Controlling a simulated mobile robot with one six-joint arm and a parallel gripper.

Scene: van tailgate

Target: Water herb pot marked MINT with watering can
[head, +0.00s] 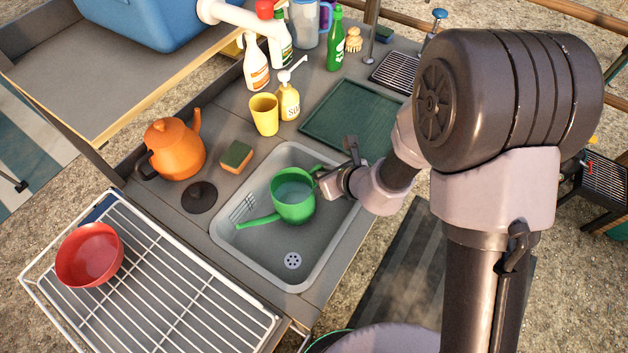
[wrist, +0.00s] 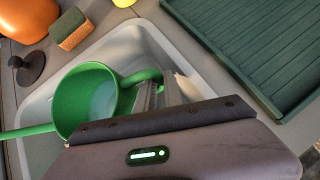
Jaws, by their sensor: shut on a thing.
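The green watering can (head: 293,203) is upright over the sink, with its spout pointing left and water showing inside. It also shows in the wrist view (wrist: 82,100). My gripper (head: 330,181) is shut on the can's handle at its right side; in the wrist view the fingers (wrist: 160,92) close around the handle. I cannot tell whether the can touches the sink floor. No pot marked MINT shows in either view.
The sink (head: 262,257) lies below the can. An orange kettle (head: 175,150), a sponge (head: 236,157), a yellow cup (head: 264,114) and a soap bottle (head: 288,100) stand behind it. A red bowl (head: 90,254) sits on the wire rack (head: 190,303). A green tray (head: 352,118) lies beyond the sink.

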